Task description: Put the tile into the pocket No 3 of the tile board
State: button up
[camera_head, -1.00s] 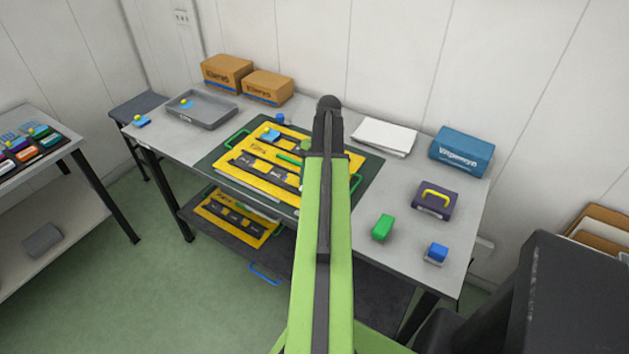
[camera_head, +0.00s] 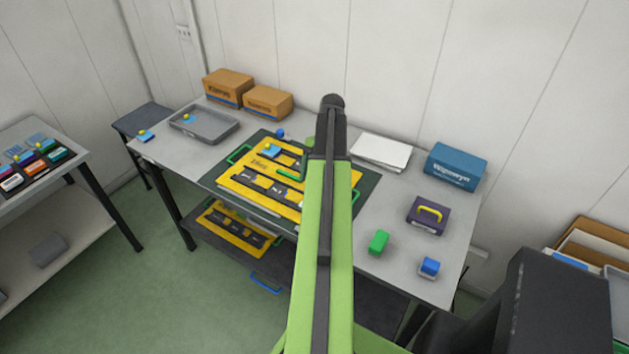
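The yellow tile board (camera_head: 232,183) lies on a dark green mat on the grey table, with dark pocket strips and green side handles. A light-blue tile (camera_head: 271,150) sits at its upper left. Another blue tile with a yellow knob (camera_head: 145,135) lies at the table's left corner, and a similar one (camera_head: 188,117) is in the grey tray. I cannot tell which tile is meant; pocket numbers are unreadable. My green arm with its dark upper joint covers the board's right part. My gripper's fingers do not show.
The grey tray (camera_head: 205,135) stands back left near two cardboard boxes (camera_head: 228,87). White paper (camera_head: 380,150), a blue box (camera_head: 456,166), a purple case (camera_head: 427,217), a green block (camera_head: 378,242) and a blue block (camera_head: 429,266) are at right. A second yellow board (camera_head: 228,236) lies on the lower shelf.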

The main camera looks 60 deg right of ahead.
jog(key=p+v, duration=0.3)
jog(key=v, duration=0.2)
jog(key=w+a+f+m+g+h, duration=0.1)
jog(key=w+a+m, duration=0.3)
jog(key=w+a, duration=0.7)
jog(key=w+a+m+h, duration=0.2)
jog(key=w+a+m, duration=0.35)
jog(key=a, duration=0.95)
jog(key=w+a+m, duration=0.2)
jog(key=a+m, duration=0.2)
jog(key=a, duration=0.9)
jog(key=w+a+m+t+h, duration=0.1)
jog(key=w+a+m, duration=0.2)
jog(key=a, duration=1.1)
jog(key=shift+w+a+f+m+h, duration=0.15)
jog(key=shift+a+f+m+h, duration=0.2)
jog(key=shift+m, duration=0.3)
